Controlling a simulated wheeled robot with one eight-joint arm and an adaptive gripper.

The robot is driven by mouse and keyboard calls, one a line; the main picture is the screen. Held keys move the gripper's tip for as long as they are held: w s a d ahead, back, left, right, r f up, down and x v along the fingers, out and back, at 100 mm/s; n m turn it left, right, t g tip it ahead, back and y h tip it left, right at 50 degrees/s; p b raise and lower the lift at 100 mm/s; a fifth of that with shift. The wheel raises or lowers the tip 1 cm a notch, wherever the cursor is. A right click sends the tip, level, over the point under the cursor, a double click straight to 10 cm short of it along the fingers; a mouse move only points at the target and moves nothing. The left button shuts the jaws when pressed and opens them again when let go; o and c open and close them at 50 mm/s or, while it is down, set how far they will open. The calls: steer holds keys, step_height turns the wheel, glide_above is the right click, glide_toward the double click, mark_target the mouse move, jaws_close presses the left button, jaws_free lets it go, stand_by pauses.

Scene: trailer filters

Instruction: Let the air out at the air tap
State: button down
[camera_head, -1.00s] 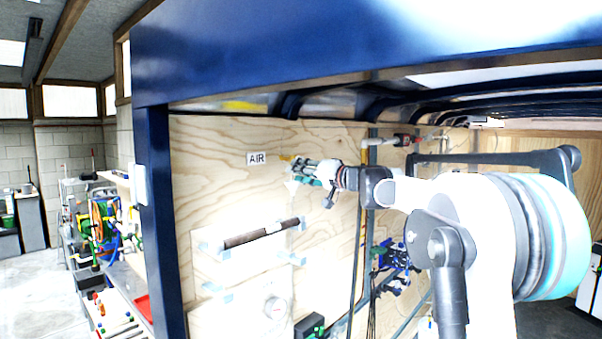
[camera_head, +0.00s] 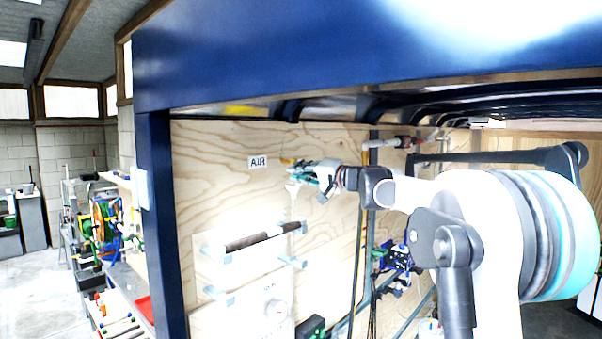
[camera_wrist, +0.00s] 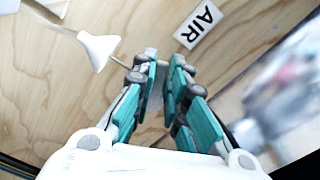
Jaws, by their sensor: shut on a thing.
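My gripper (camera_head: 306,172) is at the plywood panel, just right of and slightly below the AIR label (camera_head: 258,162). In the wrist view its teal-padded fingers (camera_wrist: 163,68) are closed around a small pale grey part, which I take to be the air tap (camera_wrist: 153,98). The fingers hide most of it. A small yellow piece (camera_head: 287,161) shows beside the fingertips in the head view. A white cone (camera_wrist: 100,48) on a thin stem stands left of the fingers in the wrist view. The AIR label (camera_wrist: 199,23) is above right there.
Pipework with a red part (camera_head: 403,142) is to the right. The trailer's blue post (camera_head: 160,230) and top beam frame the opening.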

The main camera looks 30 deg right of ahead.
steer(key=shift+s+a+r+m+p, duration=0.1)
steer(key=shift+r+m+p, duration=0.3)
steer(key=shift+m, duration=0.9)
steer(key=shift+a+r+m+p, duration=0.1)
steer(key=shift+r+m+p, duration=0.3)
steer(key=shift+m, duration=0.9)
steer(key=shift+r, duration=0.1)
steer(key=c, duration=1.6)
jaws_free()
steer(key=shift+d, duration=0.1)
steer(key=v, duration=1.2)
